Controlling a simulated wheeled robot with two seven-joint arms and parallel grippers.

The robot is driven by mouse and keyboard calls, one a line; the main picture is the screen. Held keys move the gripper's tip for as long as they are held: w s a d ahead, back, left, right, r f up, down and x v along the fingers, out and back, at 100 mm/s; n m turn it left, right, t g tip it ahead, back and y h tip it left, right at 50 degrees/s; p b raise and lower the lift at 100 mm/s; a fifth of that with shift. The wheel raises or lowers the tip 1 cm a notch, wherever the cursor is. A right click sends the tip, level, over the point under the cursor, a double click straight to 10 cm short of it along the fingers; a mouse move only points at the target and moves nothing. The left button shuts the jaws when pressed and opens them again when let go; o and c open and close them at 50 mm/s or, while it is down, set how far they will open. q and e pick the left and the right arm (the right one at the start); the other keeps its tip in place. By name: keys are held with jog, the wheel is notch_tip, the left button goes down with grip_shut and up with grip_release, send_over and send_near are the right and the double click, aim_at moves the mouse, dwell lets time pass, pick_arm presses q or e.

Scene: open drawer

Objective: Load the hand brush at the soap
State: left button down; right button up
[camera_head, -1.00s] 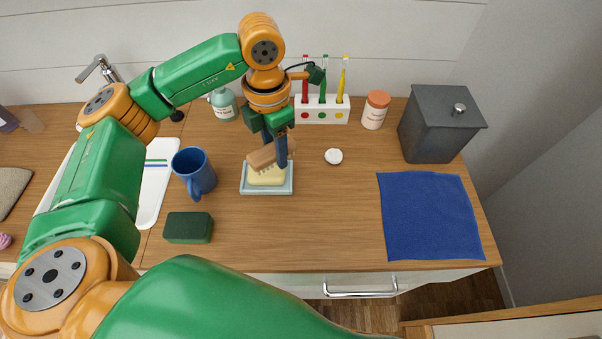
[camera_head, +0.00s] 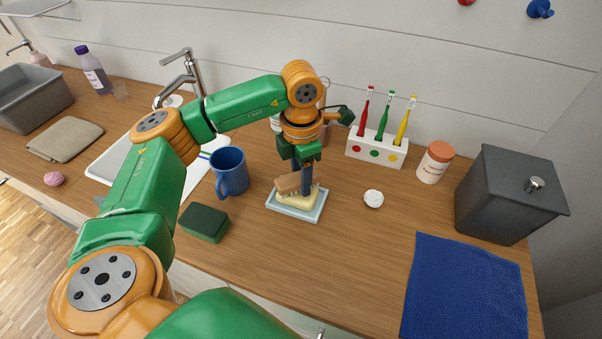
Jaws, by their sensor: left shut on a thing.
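My left gripper (camera_head: 305,183) points down over the soap dish and is shut on the hand brush (camera_head: 287,183), a light brown wooden brush with its bristles down. The pale yellow soap (camera_head: 300,201) lies in the light blue soap dish (camera_head: 313,215) right under the brush. The bristles appear to meet the top of the soap, but exact contact is hard to tell. The gripper and brush hide part of the soap. My right gripper does not show.
A blue mug (camera_head: 231,172) and a dark green sponge (camera_head: 204,222) stand left of the dish. A white round item (camera_head: 373,199), a toothbrush holder (camera_head: 376,149), a jar (camera_head: 435,162) and a grey bin (camera_head: 508,195) are to the right. A blue cloth (camera_head: 465,290) lies front right.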

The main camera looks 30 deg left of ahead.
pick_arm(q)
jog(key=shift+a, duration=0.1)
dwell(0.4)
jog(key=shift+s+f+b, duration=0.1)
jog(key=shift+f+b, duration=0.35)
jog(key=shift+f, duration=0.05)
dwell(1.2)
notch_tip(320, 180, up, 7)
jog(key=p, duration=0.6)
jog(key=shift+r, duration=0.15)
dwell(0.4)
